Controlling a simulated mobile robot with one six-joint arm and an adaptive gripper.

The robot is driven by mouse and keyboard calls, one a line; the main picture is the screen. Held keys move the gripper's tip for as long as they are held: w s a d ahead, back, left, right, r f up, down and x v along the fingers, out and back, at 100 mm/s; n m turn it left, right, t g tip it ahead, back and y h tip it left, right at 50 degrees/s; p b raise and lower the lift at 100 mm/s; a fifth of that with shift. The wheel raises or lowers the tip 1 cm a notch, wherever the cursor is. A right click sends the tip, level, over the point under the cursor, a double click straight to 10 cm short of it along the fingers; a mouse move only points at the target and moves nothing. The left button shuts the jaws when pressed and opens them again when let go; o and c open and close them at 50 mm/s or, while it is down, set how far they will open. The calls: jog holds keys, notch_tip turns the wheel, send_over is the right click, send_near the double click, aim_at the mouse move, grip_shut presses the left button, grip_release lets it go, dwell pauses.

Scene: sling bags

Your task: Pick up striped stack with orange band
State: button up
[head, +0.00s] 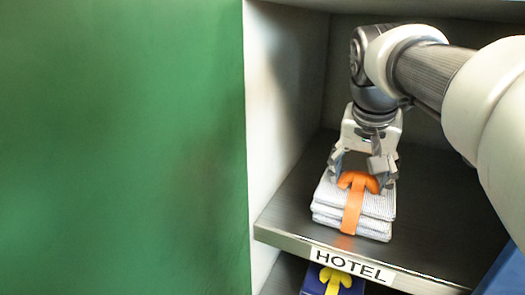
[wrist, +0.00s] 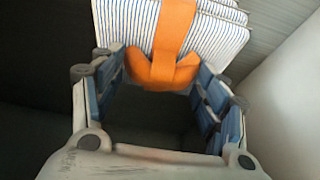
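The striped stack (head: 325,205) with its orange band (head: 352,207) lies on a dark shelf board. It looks like folded white cloth with thin blue stripes, and the band rises into a raised orange loop on top. My gripper (head: 364,181) is directly over the back part of the stack, pointing down. In the wrist view, the gripper (wrist: 165,85) has its two fingers wide apart, one on each side of the orange loop (wrist: 165,72). The striped cloth (wrist: 128,22) shows beyond the fingertips. I cannot tell whether the fingers touch the stack.
The shelf board (head: 440,240) has a front edge with a HOTEL label (head: 352,264). A white side wall (head: 275,110) and a green panel (head: 120,150) stand to the left. A blue item with a yellow band (head: 334,281) lies on the level below. Bare board lies to the stack's right.

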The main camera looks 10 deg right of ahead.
jog(key=c, duration=1.3)
jog(key=shift+c, duration=0.6)
jog(key=shift+r, duration=0.2)
